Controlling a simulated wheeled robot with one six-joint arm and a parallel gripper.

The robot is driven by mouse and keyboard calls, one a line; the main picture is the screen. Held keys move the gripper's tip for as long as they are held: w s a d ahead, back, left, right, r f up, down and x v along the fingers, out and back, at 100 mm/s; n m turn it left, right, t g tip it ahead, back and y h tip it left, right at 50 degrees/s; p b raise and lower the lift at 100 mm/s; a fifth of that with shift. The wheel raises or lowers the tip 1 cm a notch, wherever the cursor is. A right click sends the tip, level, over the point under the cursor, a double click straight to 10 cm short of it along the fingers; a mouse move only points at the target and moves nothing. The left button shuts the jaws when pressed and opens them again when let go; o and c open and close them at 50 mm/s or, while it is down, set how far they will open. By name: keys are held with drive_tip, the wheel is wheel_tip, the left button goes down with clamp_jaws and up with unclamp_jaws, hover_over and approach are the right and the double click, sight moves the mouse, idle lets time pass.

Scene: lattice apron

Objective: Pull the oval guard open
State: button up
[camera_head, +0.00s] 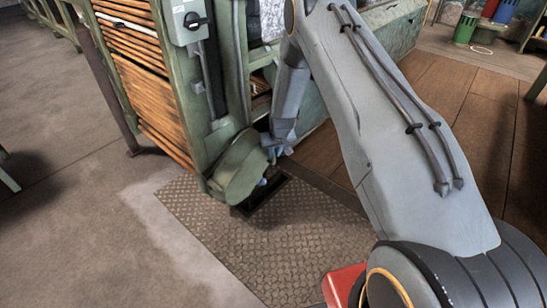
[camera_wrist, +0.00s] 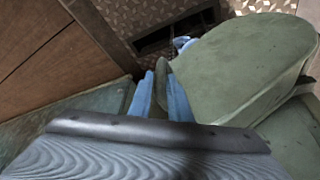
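The oval guard (camera_head: 240,168) is a rounded green cover low on the front of the green machine. It fills the right of the wrist view (camera_wrist: 240,70), where a narrow olive edge or tab of it reaches between my blue fingers. My gripper (camera_head: 270,155) is at the guard's right side in the head view. In the wrist view my gripper (camera_wrist: 163,85) has its fingers close together, apparently shut on that narrow part. The exact contact is partly hidden, and in the head view my arm covers part of the area.
The green machine (camera_head: 216,150) has orange-brown slats and a grey switch box (camera_head: 190,22). A dark rectangular opening (camera_head: 262,194) lies in the patterned floor plate (camera_head: 290,240) below the guard. Open concrete floor (camera_head: 90,215) is at the left; brown boards (camera_head: 450,110) are at the right.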

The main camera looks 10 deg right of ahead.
drive_tip(key=shift+b+x, duration=0.3)
drive_tip(key=shift+x, duration=1.05)
clamp_jaws()
drive_tip(key=shift+s, duration=0.1)
